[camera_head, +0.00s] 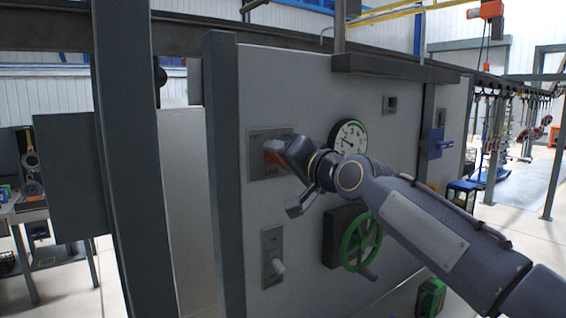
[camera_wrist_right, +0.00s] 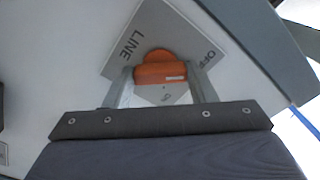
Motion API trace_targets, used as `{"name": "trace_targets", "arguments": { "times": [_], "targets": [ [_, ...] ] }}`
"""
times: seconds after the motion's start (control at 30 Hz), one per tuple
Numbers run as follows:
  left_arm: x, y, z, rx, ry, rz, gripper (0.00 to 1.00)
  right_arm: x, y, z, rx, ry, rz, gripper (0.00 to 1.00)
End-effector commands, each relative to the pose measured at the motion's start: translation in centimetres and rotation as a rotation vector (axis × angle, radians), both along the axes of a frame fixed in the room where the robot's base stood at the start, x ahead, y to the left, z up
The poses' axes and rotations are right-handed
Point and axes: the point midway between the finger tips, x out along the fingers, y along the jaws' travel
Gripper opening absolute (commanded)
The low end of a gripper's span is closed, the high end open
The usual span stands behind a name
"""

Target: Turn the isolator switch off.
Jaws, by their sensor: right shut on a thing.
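The isolator switch has an orange handle (camera_head: 273,147) on a grey square plate (camera_head: 256,162) on the upper left of the grey cabinet front. In the right wrist view the orange handle (camera_wrist_right: 160,71) sits on the plate (camera_wrist_right: 182,28), marked LINE, OFF and ON. OFF is at the plate's upper right in that view, ON just below the handle. My right gripper (camera_head: 284,150) is at the switch. In the wrist view its fingers (camera_wrist_right: 161,84) are shut on the orange handle, one on each side. My left gripper is not in view.
Below the switch is a plate with a pale lever (camera_head: 278,267). A dark post (camera_head: 130,150) stands left of the cabinet.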

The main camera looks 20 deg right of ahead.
Motion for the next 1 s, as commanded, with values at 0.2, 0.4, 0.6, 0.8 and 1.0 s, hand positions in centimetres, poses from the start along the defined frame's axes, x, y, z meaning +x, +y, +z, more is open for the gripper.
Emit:
{"name": "trace_targets", "arguments": {
  "times": [0.2, 0.4, 0.6, 0.8, 1.0],
  "targets": [
    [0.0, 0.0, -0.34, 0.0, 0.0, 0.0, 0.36, 0.04, 0.05, -0.16, -0.055, -0.017, 0.002, 0.28],
    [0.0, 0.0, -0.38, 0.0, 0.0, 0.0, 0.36, 0.04, 0.04, -0.12, -0.071, -0.023, 0.002, 0.28],
    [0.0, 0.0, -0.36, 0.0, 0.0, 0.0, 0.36, 0.04, 0.03, -0.12, -0.074, -0.023, 0.001, 0.28],
    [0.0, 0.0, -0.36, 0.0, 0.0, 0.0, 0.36, 0.04, 0.02, -0.11, -0.072, -0.023, 0.0, 0.63],
    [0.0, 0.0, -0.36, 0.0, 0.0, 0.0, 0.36, 0.03, 0.01, -0.07, -0.07, -0.024, 0.0, 0.73]
  ]
}}
